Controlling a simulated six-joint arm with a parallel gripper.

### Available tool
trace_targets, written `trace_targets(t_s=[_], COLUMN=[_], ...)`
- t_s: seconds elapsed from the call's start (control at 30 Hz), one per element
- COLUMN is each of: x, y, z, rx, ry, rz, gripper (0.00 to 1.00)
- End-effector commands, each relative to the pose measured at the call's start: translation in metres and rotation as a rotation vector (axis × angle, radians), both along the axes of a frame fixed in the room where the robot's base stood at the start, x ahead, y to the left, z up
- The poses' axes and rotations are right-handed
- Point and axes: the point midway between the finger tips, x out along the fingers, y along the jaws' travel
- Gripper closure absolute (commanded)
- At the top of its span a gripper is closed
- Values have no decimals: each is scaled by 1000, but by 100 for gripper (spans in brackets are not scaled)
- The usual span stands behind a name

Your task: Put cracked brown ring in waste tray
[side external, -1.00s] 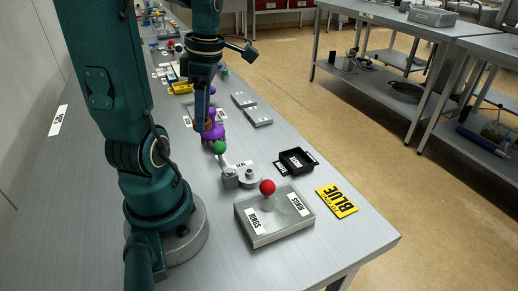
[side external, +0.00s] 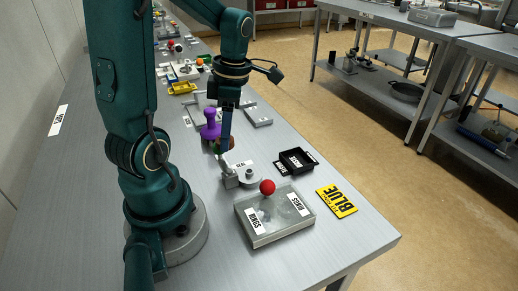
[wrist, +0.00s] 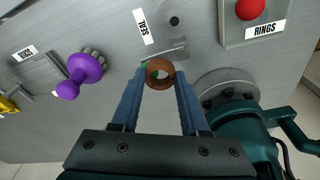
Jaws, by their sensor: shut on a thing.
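My gripper (wrist: 160,85) is shut on a brown ring (wrist: 160,87), held between its two blue fingertips. No crack can be made out at this size. Green shows through and beside the ring, from the green knob of the seal fixture (wrist: 180,52) beneath it. In the side view my gripper (side external: 224,150) hangs just left of the seal fixture (side external: 241,177), above the table. A small black tray (side external: 296,160) with a white label too small to read, likely the waste tray, stands right of the fixture; it is outside the wrist view.
A clear-lidded rings box (side external: 272,222) with a red knob (side external: 267,187) stands at the front. A yellow BLUE sign (side external: 337,201) lies right of it. A purple knobbed piece (side external: 211,126) stands behind my gripper.

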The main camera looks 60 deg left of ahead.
Motion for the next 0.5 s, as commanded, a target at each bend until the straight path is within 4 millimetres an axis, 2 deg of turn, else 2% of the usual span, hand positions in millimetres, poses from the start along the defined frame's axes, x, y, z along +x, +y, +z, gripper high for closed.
trace_targets(t_s=[0.03, 0.23, 0.4, 0.5], x=[7, 32, 40, 40], y=[-8, -28, -35, -35], z=[-7, -26, -33, -45], rx=[-3, -1, -1, -2], ry=[5, 3, 1, 5], rz=[-10, -7, 0, 1], gripper=[100, 100, 100, 100])
